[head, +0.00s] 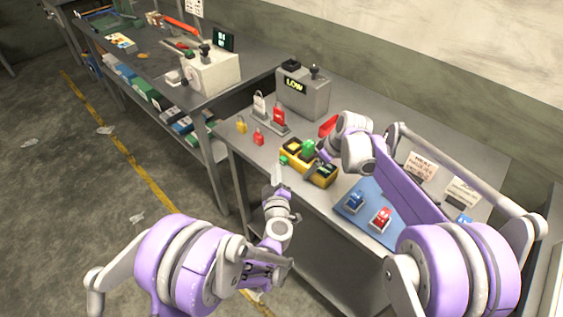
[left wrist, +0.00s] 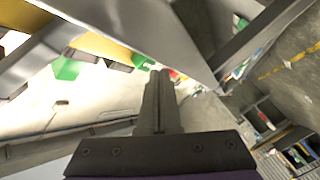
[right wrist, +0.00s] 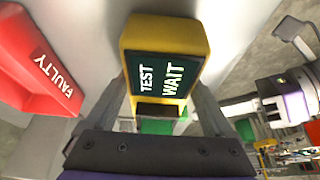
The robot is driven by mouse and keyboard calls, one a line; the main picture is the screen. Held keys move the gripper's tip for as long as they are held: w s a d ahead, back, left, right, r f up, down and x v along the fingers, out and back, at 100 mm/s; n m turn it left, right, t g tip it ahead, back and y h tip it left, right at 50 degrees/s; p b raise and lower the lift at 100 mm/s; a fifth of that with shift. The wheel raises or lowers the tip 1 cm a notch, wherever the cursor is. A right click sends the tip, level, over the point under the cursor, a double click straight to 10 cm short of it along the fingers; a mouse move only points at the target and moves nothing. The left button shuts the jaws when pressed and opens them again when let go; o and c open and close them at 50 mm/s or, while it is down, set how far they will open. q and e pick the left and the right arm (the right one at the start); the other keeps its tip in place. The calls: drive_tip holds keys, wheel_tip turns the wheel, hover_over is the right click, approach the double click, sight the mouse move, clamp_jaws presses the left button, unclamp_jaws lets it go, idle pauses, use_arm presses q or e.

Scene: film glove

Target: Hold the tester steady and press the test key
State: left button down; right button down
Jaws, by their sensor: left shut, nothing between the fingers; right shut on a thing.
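The yellow tester (head: 325,179) lies on the right-hand bench. Its dark screen reads TEST WAIT in the right wrist view (right wrist: 163,72). My right gripper (head: 317,161) is shut on the tester, with one finger on each side of its body. A green piece (head: 284,160) shows at the tester's left end; I cannot tell whether it is the test key. My left gripper (head: 277,168) is shut and empty, just off the bench's front edge, close to that green piece. In the left wrist view its closed fingers (left wrist: 158,85) have green and yellow parts beyond them.
A red FAULTY block (right wrist: 42,65) lies beside the tester. A grey box marked LOW (head: 303,95) and red and yellow padlocks stand behind. A blue mat (head: 352,222) with blue and red items lies to the right. A second bench (head: 150,65) is at left.

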use_arm(q)
drive_tip(key=shift+s+a, duration=0.15)
drive_tip(key=shift+a, duration=0.05)
drive_tip(key=s+a, duration=0.3)
drive_tip(key=shift+s+a, duration=0.25)
drive_tip(key=shift+a, duration=0.05)
idle(0.4)
idle(0.5)
use_arm(e)
unclamp_jaws()
